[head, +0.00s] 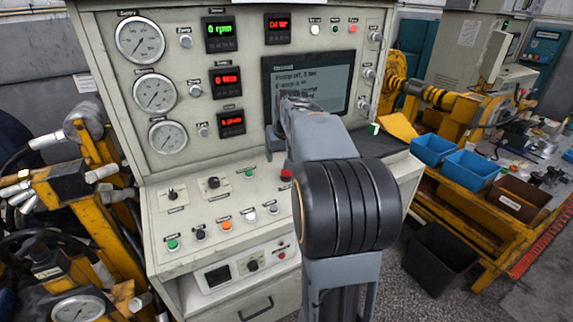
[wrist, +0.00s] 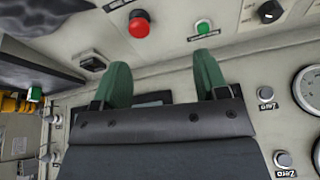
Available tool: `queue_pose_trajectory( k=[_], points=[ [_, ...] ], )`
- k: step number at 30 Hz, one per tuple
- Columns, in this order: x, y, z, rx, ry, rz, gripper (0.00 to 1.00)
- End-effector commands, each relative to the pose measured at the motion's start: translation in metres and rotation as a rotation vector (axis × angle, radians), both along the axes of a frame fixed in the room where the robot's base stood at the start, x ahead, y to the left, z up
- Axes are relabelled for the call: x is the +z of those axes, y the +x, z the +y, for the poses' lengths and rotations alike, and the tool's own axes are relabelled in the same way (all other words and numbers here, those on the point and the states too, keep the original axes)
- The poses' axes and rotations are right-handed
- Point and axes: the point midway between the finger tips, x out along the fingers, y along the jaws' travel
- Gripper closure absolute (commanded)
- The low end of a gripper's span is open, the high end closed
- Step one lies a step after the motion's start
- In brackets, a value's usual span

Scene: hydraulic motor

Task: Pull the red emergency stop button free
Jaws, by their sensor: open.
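The red emergency stop button (head: 286,175) is a round red knob on the sloped control desk, partly covered by my arm in the head view. In the wrist view the red button (wrist: 139,26) sits near the top, with a dark ring around its base. My gripper (wrist: 162,66) shows there as two green fingers spread apart with nothing between them. The button appears beyond the left finger's tip, with a gap. In the head view my gripper is mostly hidden behind my arm, in front of the upright panel.
A green button (wrist: 204,27) sits beside the red one. Several knobs and buttons fill the desk, including an orange button (head: 225,225). Gauges and a display screen (head: 335,80) are on the upright panel. A yellow bench (head: 455,205) with blue bins stands right.

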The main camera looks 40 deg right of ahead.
Motion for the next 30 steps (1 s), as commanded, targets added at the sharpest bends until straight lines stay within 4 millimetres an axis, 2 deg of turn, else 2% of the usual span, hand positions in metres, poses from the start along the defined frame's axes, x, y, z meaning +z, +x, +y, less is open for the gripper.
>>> queue_pose_trajectory(
  k=[1,3,6,11,24,30],
  points=[
    [0.004,0.005,-0.018,-0.021,0.001,-0.004,0.33],
    [0.006,0.010,-0.033,-0.035,-0.001,-0.008,0.33],
    [0.004,0.016,-0.046,-0.044,-0.001,-0.011,0.33],
    [-0.016,0.025,-0.051,-0.045,-0.001,-0.011,0.33],
    [-0.090,0.055,-0.058,-0.043,0.000,-0.011,0.33],
    [-0.110,0.063,-0.060,-0.044,-0.002,-0.014,0.33]
  ],
)
